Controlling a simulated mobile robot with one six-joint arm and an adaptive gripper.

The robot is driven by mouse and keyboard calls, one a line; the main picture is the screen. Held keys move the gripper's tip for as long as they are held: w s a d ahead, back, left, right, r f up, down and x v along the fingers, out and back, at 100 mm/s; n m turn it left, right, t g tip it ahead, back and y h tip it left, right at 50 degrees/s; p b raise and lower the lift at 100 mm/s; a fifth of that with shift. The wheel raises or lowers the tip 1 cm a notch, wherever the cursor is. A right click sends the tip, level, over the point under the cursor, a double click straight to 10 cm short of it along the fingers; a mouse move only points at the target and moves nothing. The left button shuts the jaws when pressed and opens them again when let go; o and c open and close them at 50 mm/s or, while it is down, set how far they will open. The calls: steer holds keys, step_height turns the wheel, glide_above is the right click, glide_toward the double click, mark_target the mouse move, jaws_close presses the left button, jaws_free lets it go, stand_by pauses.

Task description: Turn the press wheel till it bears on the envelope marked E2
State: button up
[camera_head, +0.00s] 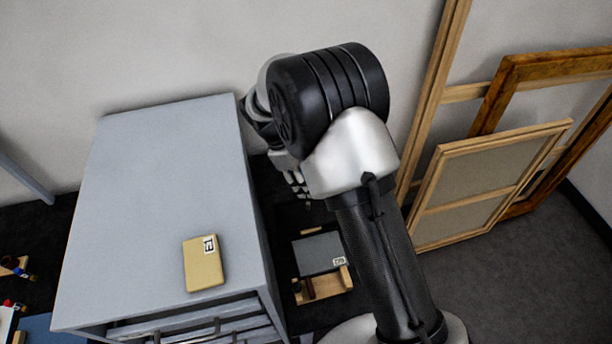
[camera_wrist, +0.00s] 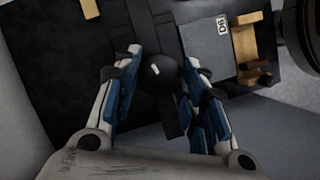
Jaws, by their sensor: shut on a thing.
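My gripper (camera_head: 300,188) points down beside the grey cabinet, low under my arm in the head view. In the wrist view my gripper (camera_wrist: 158,70) has its fingers on both sides of a shiny black round knob (camera_wrist: 160,74) and is shut on it. The knob seems to belong to the press wheel; the rest of the press is dark and mostly hidden. A tan envelope-like block (camera_head: 203,268) with a white label lies flat on the cabinet top; its sideways label is too small to read surely. I cannot see any envelope under the press.
The grey cabinet (camera_head: 165,180) with drawers stands left of my gripper. A grey labelled slab (camera_head: 315,252) in a wooden holder (camera_head: 328,286) lies close by; the slab also shows in the wrist view (camera_wrist: 205,50). Wooden frames (camera_head: 480,185) lean on the wall at the right.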

steer(key=m+g, duration=0.1)
steer(key=m, duration=0.1)
steer(key=m+p, duration=0.1)
steer(key=m, duration=0.1)
steer(key=shift+w+d+m+g+y, duration=0.1)
steer(key=shift+w+m+g+y, duration=0.05)
steer(key=shift+m+g+y, duration=0.2)
steer(key=m+y, duration=0.1)
steer(key=m, duration=0.1)
steer(key=m+g+p, duration=0.1)
steer(key=m, duration=0.2)
steer(key=shift+d+m+y, duration=0.1)
steer(key=shift+m+y, duration=0.15)
steer(key=shift+y, duration=0.1)
steer(key=m+y, duration=0.1)
steer(key=m, duration=0.1)
steer(key=m+g+y+p, duration=0.1)
steer(key=m, duration=0.2)
steer(key=shift+w+d, duration=0.1)
steer(key=shift+d, duration=0.05)
steer(key=m+y, duration=0.1)
steer(key=m, duration=0.4)
steer(key=shift+d+t+y, duration=0.1)
steer(key=shift+t+y, duration=0.15)
steer(key=shift+y, duration=0.15)
steer(key=o, duration=1.1)
steer(key=shift+c, duration=0.2)
